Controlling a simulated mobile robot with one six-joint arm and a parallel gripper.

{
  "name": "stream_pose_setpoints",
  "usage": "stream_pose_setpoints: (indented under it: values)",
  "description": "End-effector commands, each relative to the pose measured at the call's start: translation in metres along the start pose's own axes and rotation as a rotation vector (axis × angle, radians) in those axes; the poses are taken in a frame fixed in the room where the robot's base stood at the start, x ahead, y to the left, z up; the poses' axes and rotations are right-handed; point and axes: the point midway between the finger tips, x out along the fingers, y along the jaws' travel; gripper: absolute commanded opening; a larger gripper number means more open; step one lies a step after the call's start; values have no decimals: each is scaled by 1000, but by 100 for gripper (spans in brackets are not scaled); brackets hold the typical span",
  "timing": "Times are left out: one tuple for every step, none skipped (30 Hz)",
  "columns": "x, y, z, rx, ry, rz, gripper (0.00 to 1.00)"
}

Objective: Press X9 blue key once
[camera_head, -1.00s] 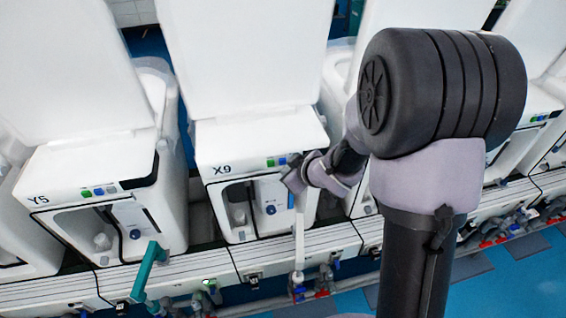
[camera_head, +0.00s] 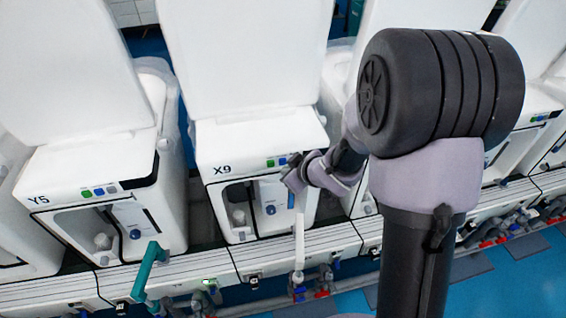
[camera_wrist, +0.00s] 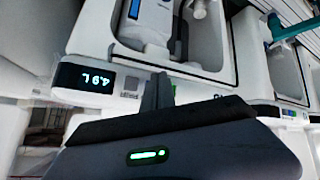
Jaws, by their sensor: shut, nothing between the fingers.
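The unit labelled X9 (camera_head: 225,170) is a white toilet unit in the middle of the head view. On its front panel are a green key (camera_head: 270,162) and, to its right, the blue key (camera_head: 282,160). My gripper (camera_head: 287,181) is at the right part of this panel, close beside and just below the blue key. In the wrist view, the shut, empty fingers (camera_wrist: 160,88) point at the panel. I cannot tell whether the fingers touch the panel.
A lit display (camera_wrist: 86,78) reads 4.9 L beside the fingers. Unit Y5 (camera_head: 70,175), with its own green and blue keys, stands to the left. A teal handle (camera_head: 148,268) sticks out below it. A white pipe (camera_head: 299,240) stands below my gripper.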

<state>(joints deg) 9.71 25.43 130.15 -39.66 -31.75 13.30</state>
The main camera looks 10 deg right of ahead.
Motion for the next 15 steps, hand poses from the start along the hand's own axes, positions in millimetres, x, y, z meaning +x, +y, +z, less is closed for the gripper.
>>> stream_pose_setpoints:
  values:
    - [1,1,-2,0,0,0,0]
    - [1,2,-2,0,0,0,0]
    - [2,2,-3,0,0,0,0]
    - [3,3,-4,0,0,0,0]
    - [4,3,-4,0,0,0,0]
    - [4,4,-4,0,0,0,0]
    - [5,4,-4,0,0,0,0]
    - [5,4,-4,0,0,0,0]
    - [5,4,-4,0,0,0,0]
    - [5,3,-4,0,0,0,0]
    - [5,3,-4,0,0,0,0]
    - [5,3,-4,0,0,0,0]
    - [5,3,-4,0,0,0,0]
    - [5,4,-4,0,0,0,0]
    - [5,4,-4,0,0,0,0]
